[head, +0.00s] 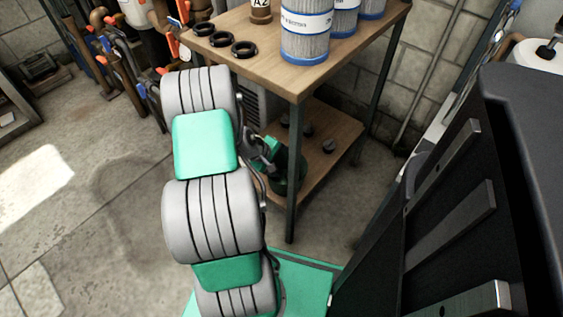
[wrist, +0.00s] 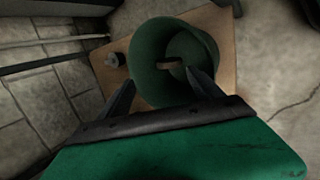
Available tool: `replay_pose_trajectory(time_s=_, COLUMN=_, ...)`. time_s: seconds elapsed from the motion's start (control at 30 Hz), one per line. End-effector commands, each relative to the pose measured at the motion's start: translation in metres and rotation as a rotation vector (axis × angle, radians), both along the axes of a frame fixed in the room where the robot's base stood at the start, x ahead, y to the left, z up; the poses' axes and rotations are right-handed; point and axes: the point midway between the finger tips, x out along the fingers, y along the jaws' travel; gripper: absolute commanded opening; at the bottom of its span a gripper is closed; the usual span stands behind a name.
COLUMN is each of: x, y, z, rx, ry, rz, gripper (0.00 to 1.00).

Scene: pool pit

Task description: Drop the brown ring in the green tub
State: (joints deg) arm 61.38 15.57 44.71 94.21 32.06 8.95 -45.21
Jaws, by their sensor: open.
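The green tub (wrist: 145,40) stands on the wooden lower shelf, and the wrist view looks into its open mouth. A short brown piece (wrist: 171,65) shows inside the tub; it fits the brown ring seen edge-on, but its full shape is not clear. My gripper (wrist: 160,78) is open, its two dark fingers spread at the near side of the tub's mouth, with nothing held between them. In the head view the tub (head: 291,172) is partly hidden by a table leg, and my gripper (head: 264,150) is beside it, largely hidden by my arm.
The table top (head: 283,78) above carries several black rings (head: 218,39), a brown A2-marked object (head: 261,10) and blue-and-white filter cartridges (head: 306,32). Small dark knobs (head: 329,146) lie on the lower shelf (head: 325,125). The table leg (head: 292,200) stands close to my arm. Floor at left is open.

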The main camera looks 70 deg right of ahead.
Motion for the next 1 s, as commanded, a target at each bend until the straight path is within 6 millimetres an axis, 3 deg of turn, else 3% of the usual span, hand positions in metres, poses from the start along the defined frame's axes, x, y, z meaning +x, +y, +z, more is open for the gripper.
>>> replay_pose_trajectory(time_s=0.37, x=0.0, y=0.0, z=0.002, rx=0.0, ry=0.0, rz=0.0, gripper=0.75)
replay_pose_trajectory(time_s=0.8, x=0.0, y=0.0, z=0.072, rx=0.0, ry=0.0, rz=0.0, gripper=0.75)
replay_pose_trajectory(time_s=1.0, x=0.0, y=0.0, z=0.07, rx=0.0, ry=0.0, rz=0.0, gripper=0.75)
